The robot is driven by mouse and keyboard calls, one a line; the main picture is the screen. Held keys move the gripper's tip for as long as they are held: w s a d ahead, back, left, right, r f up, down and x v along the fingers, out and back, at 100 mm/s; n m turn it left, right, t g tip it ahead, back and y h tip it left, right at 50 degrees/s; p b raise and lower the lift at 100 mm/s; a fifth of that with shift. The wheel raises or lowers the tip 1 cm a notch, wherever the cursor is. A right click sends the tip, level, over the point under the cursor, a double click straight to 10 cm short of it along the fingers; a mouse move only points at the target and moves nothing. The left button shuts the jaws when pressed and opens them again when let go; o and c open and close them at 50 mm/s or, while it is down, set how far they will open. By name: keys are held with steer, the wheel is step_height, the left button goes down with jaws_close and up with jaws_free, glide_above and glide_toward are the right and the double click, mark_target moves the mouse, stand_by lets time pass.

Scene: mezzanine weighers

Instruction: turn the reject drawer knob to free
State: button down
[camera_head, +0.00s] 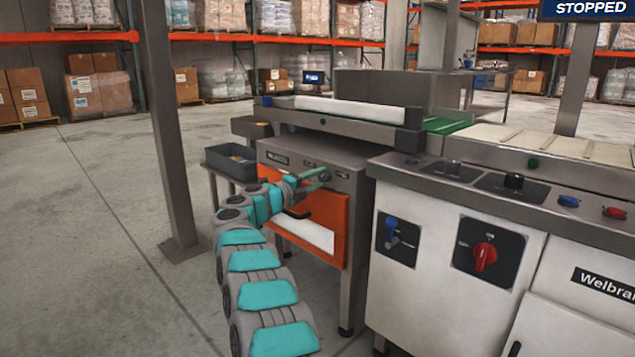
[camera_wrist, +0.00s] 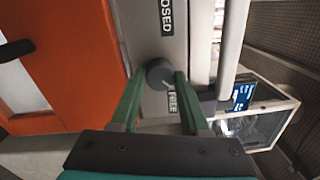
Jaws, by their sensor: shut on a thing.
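The reject drawer knob (camera_wrist: 159,72) is a small dark round knob on a grey panel. In the wrist view it sits between the fingertips of my gripper (camera_wrist: 161,80), which is shut on it. The label "FREE" (camera_wrist: 172,102) is beside the knob, and a label ending in "OSED" (camera_wrist: 166,16) is on the opposite side. A light mark on the knob seems to face the "FREE" label. In the head view my gripper (camera_head: 321,177) is at the grey panel above the orange reject drawer front (camera_head: 339,222); the knob is hard to make out there.
A dark bin (camera_head: 231,161) stands left of the reject unit. A steel post (camera_head: 171,130) rises left of my arm. The white cabinet (camera_head: 440,235) on the right carries a red rotary switch (camera_head: 485,256) and a blue-handled switch (camera_head: 391,230). A sign (camera_head: 598,9) reads "STOPPED".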

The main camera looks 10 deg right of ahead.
steer(key=shift+f, duration=0.1)
stand_by(0.3)
steer(key=shift+c, duration=1.9)
jaws_free()
steer(key=v, duration=0.7)
steer(key=shift+s+a, duration=0.25)
steer(key=shift+a, duration=0.1)
